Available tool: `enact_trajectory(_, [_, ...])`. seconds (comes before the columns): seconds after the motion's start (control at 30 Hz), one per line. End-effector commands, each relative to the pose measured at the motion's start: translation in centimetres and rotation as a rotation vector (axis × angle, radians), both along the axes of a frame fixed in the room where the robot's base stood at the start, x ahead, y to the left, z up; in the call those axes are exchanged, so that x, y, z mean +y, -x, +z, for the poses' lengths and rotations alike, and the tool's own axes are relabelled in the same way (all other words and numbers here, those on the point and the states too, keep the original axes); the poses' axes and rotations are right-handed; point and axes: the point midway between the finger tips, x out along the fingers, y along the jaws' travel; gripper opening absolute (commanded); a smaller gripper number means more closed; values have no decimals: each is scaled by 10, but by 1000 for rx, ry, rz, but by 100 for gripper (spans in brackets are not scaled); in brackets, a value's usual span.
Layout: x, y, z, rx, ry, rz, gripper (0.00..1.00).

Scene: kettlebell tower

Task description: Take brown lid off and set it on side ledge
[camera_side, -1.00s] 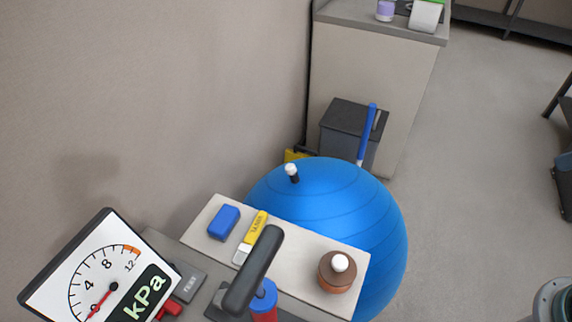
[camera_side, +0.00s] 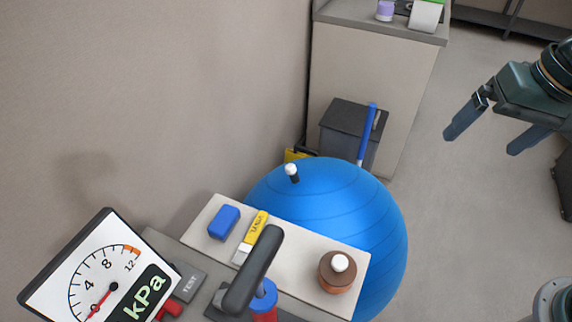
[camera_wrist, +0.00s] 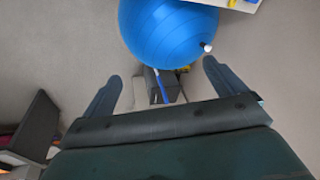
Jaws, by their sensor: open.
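A round brown piece with a white knob on top (camera_side: 337,271) sits at the right end of a pale ledge (camera_side: 290,262) in the side view. A more orange-brown part shows below it; I cannot tell where a lid ends and a container begins. My gripper (camera_side: 482,143) is in the upper right of the side view, open and empty, well above and right of the brown piece and apart from it. In the wrist view its two fingers (camera_wrist: 162,71) are spread with nothing between them. The brown piece does not show in the wrist view.
A large blue ball (camera_side: 370,210) with a black-and-white plug (camera_side: 292,173) bulges behind the ledge. A blue block (camera_side: 224,222) and a yellow-handled tool (camera_side: 255,232) lie on the ledge's left. A dark handle (camera_side: 253,270) and kPa gauge (camera_side: 105,270) stand in front.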

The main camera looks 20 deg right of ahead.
Motion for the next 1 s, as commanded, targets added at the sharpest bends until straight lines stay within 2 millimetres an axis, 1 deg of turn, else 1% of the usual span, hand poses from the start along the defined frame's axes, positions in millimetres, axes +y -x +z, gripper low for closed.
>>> enact_trajectory(0.03, [10, -5, -6, 24, -6, -20, 96])
enact_trajectory(0.23, [50, -22, -31, 97, -29, -137, 96])
enact_trajectory(0.47, [98, -33, -67, 176, -34, -275, 96])
enact_trajectory(0.63, [134, -33, -99, 227, -24, -380, 96])
enact_trajectory(0.8, [167, -29, -131, 263, -7, -481, 96])
enact_trajectory(0.9, [180, -25, -146, 276, 2, -526, 96])
enact_trajectory(1.0, [189, -22, -156, 284, 8, -559, 96])
